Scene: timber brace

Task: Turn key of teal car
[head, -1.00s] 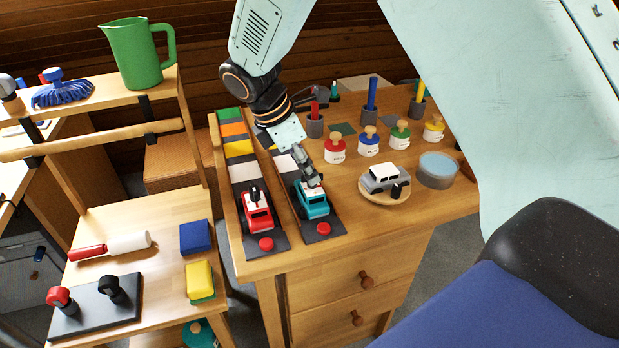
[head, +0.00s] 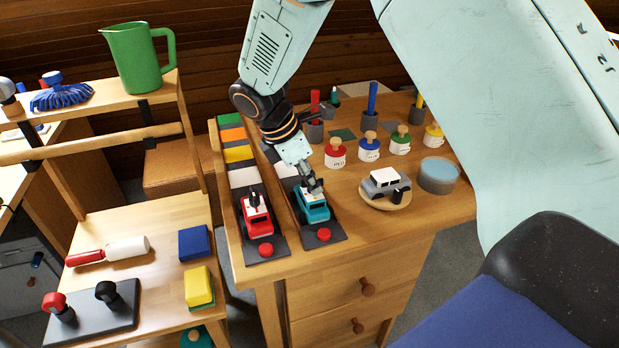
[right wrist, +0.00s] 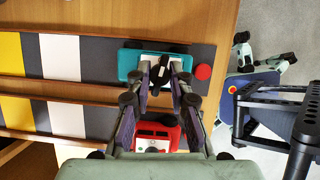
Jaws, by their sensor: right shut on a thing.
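The teal car (head: 313,207) stands on the dark end of the right-hand lane, near a red button (head: 324,234). It also shows in the right wrist view (right wrist: 130,64). My right gripper (head: 314,186) is over its roof, shut on the black key (right wrist: 160,73) on top of the car. The fingers hide part of the key and roof. My left gripper is not in view.
A red car (head: 256,214) with its own black key stands in the lane to the left, close to my right gripper. A grey car (head: 384,183) sits on a round wooden plate (head: 372,203) to the right. Several knobbed jars, such as the red one (head: 335,158), stand behind.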

